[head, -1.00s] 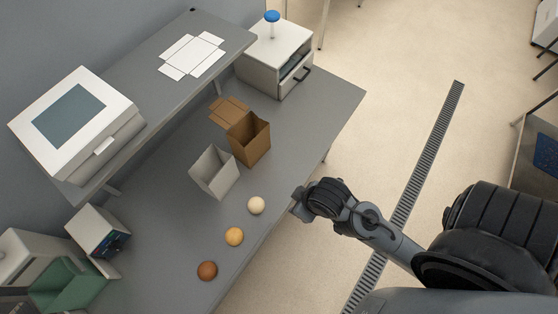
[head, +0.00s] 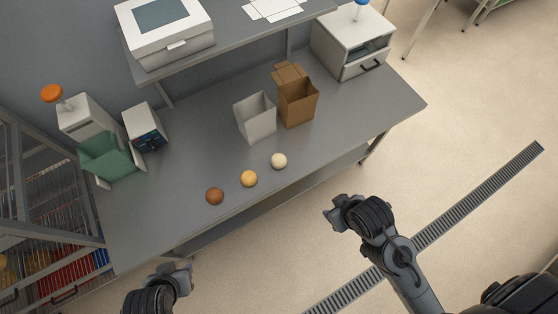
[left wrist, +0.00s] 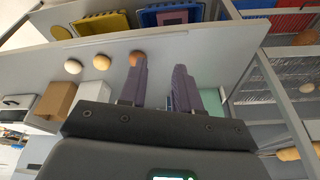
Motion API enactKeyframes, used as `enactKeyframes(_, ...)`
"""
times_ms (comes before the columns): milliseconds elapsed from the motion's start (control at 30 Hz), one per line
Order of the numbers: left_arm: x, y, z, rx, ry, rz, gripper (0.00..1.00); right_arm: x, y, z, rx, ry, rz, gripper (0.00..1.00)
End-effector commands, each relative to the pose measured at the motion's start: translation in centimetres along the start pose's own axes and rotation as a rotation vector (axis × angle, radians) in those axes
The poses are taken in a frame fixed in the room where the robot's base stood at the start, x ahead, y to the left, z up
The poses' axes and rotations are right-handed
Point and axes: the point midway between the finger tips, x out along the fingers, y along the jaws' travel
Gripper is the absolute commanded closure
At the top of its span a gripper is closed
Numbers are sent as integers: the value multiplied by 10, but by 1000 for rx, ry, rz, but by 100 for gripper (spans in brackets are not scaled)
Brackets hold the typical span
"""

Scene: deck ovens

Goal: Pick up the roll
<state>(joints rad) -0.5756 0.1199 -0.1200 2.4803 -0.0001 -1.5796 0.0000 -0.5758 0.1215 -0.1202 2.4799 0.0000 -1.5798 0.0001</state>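Three round rolls lie in a row near the front edge of the grey counter: a brown roll (head: 215,196), a golden roll (head: 249,178) and a pale roll (head: 279,161). My left gripper (head: 182,272) is low in the head view, in front of the counter and apart from the rolls. In the left wrist view its two fingers (left wrist: 163,85) stand apart with nothing between them; the brown roll (left wrist: 134,58) shows partly behind one finger. My right gripper (head: 335,213) is off the counter's front edge, touching nothing; its opening is unclear.
A white open box (head: 255,118) and a brown open box (head: 297,103) stand behind the rolls. A green container (head: 112,165) and a small device (head: 146,128) are at left. A shelf (head: 235,40) overhangs the back. A wire rack (head: 45,215) stands left. The counter's front left is clear.

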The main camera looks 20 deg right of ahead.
Motion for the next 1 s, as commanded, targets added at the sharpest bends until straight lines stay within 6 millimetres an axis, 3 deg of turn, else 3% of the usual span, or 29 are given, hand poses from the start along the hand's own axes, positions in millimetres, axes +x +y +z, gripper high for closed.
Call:
enactKeyframes(367,0,0,2,0,-5,1,66,0,0,2,0,-5,-1,57)
enactKeyframes(800,1,0,2,0,-5,1,0,0,0,2,1,-5,-1,57)
enactKeyframes(1000,1,0,3,-1,-7,1,0,0,-1,2,1,-5,-2,57)
